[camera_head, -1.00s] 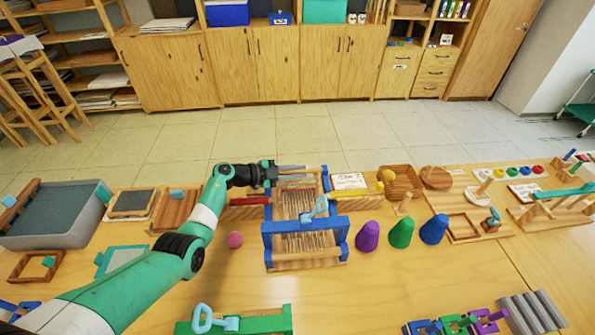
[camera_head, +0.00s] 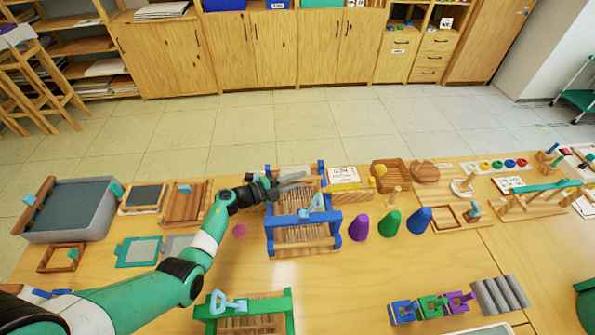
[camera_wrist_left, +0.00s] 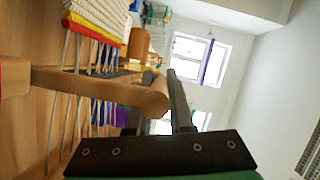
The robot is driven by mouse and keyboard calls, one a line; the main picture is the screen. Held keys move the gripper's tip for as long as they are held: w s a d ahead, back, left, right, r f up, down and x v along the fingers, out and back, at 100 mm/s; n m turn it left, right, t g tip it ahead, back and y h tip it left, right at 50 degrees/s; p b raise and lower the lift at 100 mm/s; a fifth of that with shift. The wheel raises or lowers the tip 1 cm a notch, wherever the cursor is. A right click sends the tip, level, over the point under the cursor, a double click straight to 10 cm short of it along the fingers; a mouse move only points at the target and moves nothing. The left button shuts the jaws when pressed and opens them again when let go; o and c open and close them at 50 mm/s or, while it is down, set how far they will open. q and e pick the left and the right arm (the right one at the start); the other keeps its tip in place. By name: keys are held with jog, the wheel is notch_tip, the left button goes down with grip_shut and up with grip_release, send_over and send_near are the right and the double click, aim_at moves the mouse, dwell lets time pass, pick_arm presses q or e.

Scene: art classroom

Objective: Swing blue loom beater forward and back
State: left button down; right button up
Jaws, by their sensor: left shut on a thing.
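The loom (camera_head: 269,240) has blue side frames and stands mid-table. Its blue crossbar (camera_head: 285,219), with a light-blue loop handle (camera_head: 316,202), spans it toward the near side. My left gripper (camera_head: 293,182) reaches in from the left, over the far part of the loom, beyond the crossbar. In the left wrist view, a round-ended wooden rod (camera_wrist_left: 110,84) lies at the dark fingers, and the gripper is shut on it. Loom threads (camera_wrist_left: 66,75) and yellow and red strips (camera_wrist_left: 92,28) show beside the rod. My right gripper is not in view.
Purple (camera_head: 359,228), green (camera_head: 390,223) and blue cones (camera_head: 419,221) stand close to the loom's right. A pink ball (camera_head: 240,231) is at its left. A second, green-barred loom (camera_head: 275,304) stands nearer. Bare table lies between that loom and the colored blocks (camera_head: 432,308).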

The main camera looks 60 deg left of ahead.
pick_arm(q)
jog(key=shift+s+d, duration=0.15)
jog(key=shift+d, duration=0.1)
jog(key=c, duration=1.1)
grip_release()
jog(key=shift+s+r+p, duration=0.1)
jog(key=shift+s+p, duration=0.15)
jog(key=shift+p, duration=0.1)
jog(key=shift+s+a+r+p, duration=0.2)
jog(key=shift+s+p, duration=0.45)
jog(key=shift+s, duration=1.2)
jog(key=shift+s+a+r+p, duration=0.15)
jog(key=shift+s+p, duration=0.5)
jog(key=shift+s, duration=1.15)
jog(key=shift+s+a+r+p, duration=0.2)
jog(key=shift+s+p, duration=0.45)
jog(key=shift+s, duration=1.2)
